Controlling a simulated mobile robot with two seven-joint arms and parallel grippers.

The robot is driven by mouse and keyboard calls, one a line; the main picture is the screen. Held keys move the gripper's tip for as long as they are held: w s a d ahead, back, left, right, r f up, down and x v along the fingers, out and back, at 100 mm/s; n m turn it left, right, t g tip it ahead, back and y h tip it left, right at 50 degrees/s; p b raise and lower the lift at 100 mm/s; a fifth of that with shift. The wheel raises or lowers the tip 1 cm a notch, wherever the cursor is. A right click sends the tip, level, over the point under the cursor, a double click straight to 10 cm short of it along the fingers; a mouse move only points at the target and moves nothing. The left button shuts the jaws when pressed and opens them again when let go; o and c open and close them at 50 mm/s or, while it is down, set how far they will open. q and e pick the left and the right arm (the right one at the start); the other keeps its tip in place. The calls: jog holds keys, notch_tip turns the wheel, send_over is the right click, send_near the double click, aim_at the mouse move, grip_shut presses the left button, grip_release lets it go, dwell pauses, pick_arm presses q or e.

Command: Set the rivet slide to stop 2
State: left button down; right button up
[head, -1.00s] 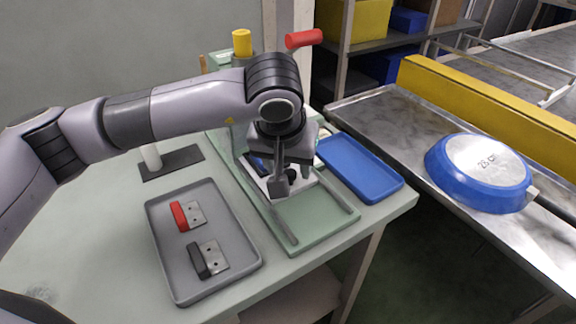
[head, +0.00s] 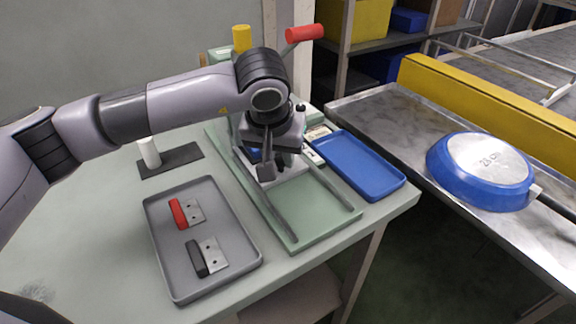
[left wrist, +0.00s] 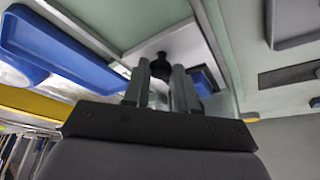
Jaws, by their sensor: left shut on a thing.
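The rivet slide (head: 292,167) is a pale plate between two rails on a green base (head: 312,208). It sits toward the back of the rails, partly hidden under my left gripper. My left gripper (head: 268,176) points down over the slide and is shut on its black knob (left wrist: 163,62). In the left wrist view the knob shows at the tips of the two fingers (left wrist: 160,78), above the pale plate. Small white labels (head: 312,154) lie along the base's right side; their marks are too small to read. My right gripper is not in view.
A grey tray (head: 215,287) with a red-handled and a black-handled piece lies left of the base. A blue tray (head: 365,170) lies right of it. A red-ended lever (head: 305,33) stands behind. A blue pan (head: 470,185) rests on the metal conveyor at right.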

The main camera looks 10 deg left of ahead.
pick_arm(q)
jog(key=shift+w+a, duration=0.3)
jog(key=shift+w, duration=0.05)
jog(key=c, duration=0.9)
grip_release()
jog(key=shift+s+r, duration=0.1)
jog(key=shift+r, duration=0.05)
jog(key=v, duration=0.7)
